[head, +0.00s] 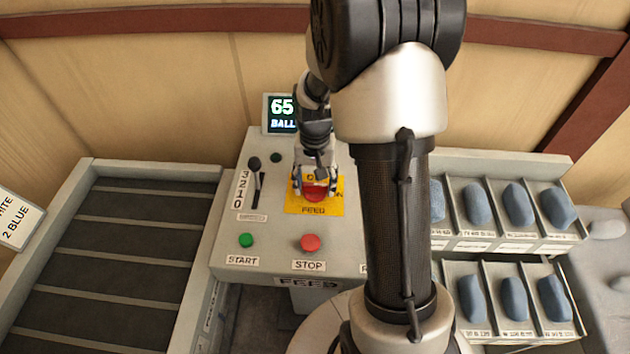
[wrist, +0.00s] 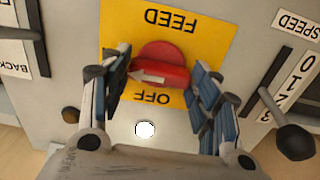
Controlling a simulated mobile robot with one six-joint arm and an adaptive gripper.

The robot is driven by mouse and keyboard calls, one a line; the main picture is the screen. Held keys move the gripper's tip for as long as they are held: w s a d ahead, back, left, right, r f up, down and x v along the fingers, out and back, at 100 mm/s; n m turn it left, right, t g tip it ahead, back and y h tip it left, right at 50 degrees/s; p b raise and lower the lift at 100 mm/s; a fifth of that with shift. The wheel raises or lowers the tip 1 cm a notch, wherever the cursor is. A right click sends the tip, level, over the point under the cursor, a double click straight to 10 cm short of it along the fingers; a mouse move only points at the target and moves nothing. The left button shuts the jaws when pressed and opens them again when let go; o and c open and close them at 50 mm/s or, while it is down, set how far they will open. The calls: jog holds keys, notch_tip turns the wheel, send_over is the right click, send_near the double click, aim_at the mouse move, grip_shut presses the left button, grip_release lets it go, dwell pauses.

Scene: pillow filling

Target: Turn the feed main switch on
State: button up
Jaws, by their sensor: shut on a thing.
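The feed main switch is a red rotary knob (head: 314,194) on a yellow plate (head: 296,208) marked FEED, on the grey control panel. In the wrist view the knob (wrist: 165,62) shows upside down, with a white arrow pointing left. The word OFF lies below it there, so the arrow points about a quarter turn from OFF. In the head view, part of a word, seemingly ON, shows at the plate's right edge. My gripper (head: 315,186) is over the knob from above. Its blue-padded fingers (wrist: 162,78) are shut on the knob's sides.
A speed lever (head: 254,166) stands left of the plate. A green START button (head: 246,240) and a red STOP button (head: 310,242) lie nearer. A display (head: 280,114) stands behind. A conveyor (head: 120,250) is left; bins of blue pillows (head: 515,204) are right.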

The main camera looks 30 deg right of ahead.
aim_at(315, 185)
jog(key=o, duration=1)
jog(key=shift+o, duration=0.2)
notch_tip(315, 185, up, 12)
dwell(0.4)
